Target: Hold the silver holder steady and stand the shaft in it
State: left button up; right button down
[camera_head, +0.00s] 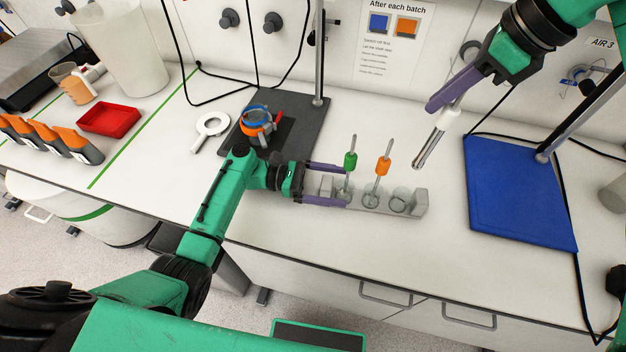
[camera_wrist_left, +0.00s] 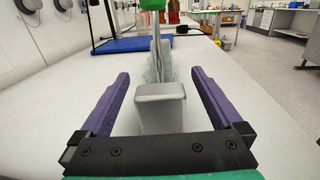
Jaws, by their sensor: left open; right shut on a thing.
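The silver holder (camera_head: 421,204) is a long grey rack with several round glass-like cups, standing on the white bench. A green-collared shaft (camera_head: 350,160) and an orange-collared shaft (camera_head: 383,165) stand in it; the right-hand cup looks empty. My left gripper (camera_head: 345,186) is open, its purple fingers on either side of the holder's left end. In the left wrist view the holder's end block (camera_wrist_left: 160,92) lies between the fingers with gaps on both sides. My right gripper (camera_head: 441,105) is shut on a white-topped metal shaft (camera_head: 431,148), held tilted above and right of the holder.
A blue board (camera_head: 515,195) with a stand pole lies to the right. A dark stand base (camera_head: 295,120) with a blue-and-orange item is behind my left arm. A red tray (camera_head: 108,119) is far left. Bench in front of the holder is clear.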

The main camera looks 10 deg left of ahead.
pick_arm(q)
jog(key=shift+d, duration=0.4)
jog(key=shift+c, duration=0.3)
jog(key=c, duration=1.5)
grip_shut()
pick_arm(e)
notch_tip(320, 180, down, 14)
jog(key=n+g, duration=0.1)
jog(key=shift+w+a+f, duration=0.2)
jog(key=shift+w+a, duration=0.05)
jog(key=c, duration=1)
grip_release()
jog(key=shift+f, duration=0.1)
